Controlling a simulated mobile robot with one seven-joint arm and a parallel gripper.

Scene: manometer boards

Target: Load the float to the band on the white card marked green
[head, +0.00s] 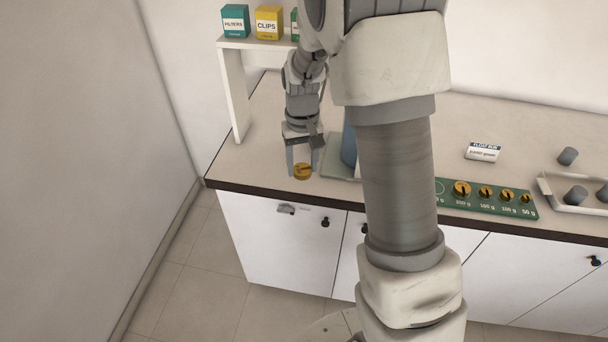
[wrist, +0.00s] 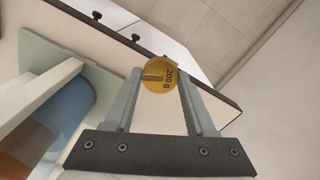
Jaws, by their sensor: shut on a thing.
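My gripper (head: 303,165) is shut on a brass weight (head: 303,172) near the counter's front edge, left of the manometer board. In the wrist view the weight (wrist: 166,75) reads "200 g" and sits between the fingertips. The blue cylinder (head: 349,145) stands on a pale base beside my gripper, mostly hidden by my arm. The wrist view shows the cylinder (wrist: 70,95) with blue and orange-brown parts. A white card (head: 484,152) lies at the right and its text appears to say band green. The float and its bands are not clearly visible.
A green weight rack (head: 490,200) holds several brass weights, with an empty ring at its left end. A white tray (head: 565,202) with grey cylinders is at the far right, and a loose grey cylinder (head: 567,156) stands behind it. A shelf (head: 240,44) with boxes is at the back left.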

